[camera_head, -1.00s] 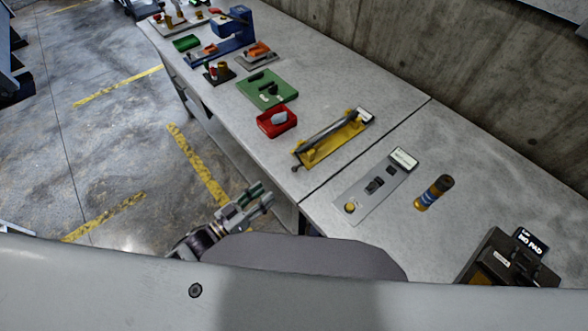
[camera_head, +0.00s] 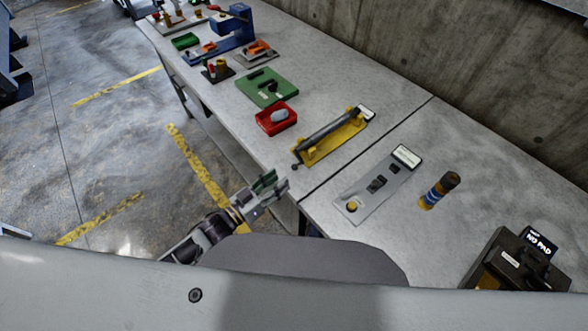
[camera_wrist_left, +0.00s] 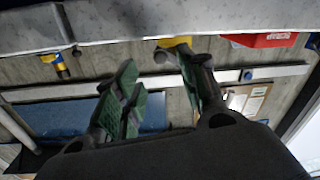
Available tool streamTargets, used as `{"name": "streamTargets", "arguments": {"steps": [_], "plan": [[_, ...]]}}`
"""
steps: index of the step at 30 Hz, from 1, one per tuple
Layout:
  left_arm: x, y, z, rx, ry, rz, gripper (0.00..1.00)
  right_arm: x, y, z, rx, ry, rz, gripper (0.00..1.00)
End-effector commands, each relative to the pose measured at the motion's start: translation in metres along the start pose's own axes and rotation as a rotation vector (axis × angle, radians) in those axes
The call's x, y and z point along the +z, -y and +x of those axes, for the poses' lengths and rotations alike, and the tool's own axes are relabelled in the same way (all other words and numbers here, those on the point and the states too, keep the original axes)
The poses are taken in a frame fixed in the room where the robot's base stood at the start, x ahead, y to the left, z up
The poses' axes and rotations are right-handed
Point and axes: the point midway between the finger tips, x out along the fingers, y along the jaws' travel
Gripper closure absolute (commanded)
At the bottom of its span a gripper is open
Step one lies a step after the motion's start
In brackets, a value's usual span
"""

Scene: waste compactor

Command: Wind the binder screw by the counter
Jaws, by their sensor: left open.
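A yellow frame (camera_head: 335,143) with a long dark screw rod (camera_head: 328,132) lies on the bench near its front edge. A dark round end sticks out at the rod's near-left end, and a small white plate (camera_head: 365,111) is at the far end. I take this as the binder screw and its counter; the plate's text is too small to read. My left gripper (camera_head: 268,186) is open and empty, in front of the bench edge and apart from the frame. In the left wrist view, the open fingers (camera_wrist_left: 160,88) are below a yellow end piece (camera_wrist_left: 176,42). My right gripper is out of view.
A red tray (camera_head: 275,119) and a green board (camera_head: 267,88) are left of the frame. A grey panel (camera_head: 378,185) with a yellow knob, a blue-and-yellow cylinder (camera_head: 439,190) and a dark box (camera_head: 515,262) are right. The concrete wall (camera_head: 430,55) is behind.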

Motion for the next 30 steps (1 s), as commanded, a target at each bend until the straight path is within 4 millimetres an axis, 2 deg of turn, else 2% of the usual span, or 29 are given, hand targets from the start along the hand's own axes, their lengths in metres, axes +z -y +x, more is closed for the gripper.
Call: {"name": "streamTargets", "arguments": {"steps": [21, 30], "plan": [[0.000, 0.000, 0.060, 0.001, -0.002, 0.001, 0.59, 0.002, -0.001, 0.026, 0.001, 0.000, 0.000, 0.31], [0.001, 0.000, 0.075, 0.000, 0.000, 0.001, 0.59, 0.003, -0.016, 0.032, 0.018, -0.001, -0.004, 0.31]]}}
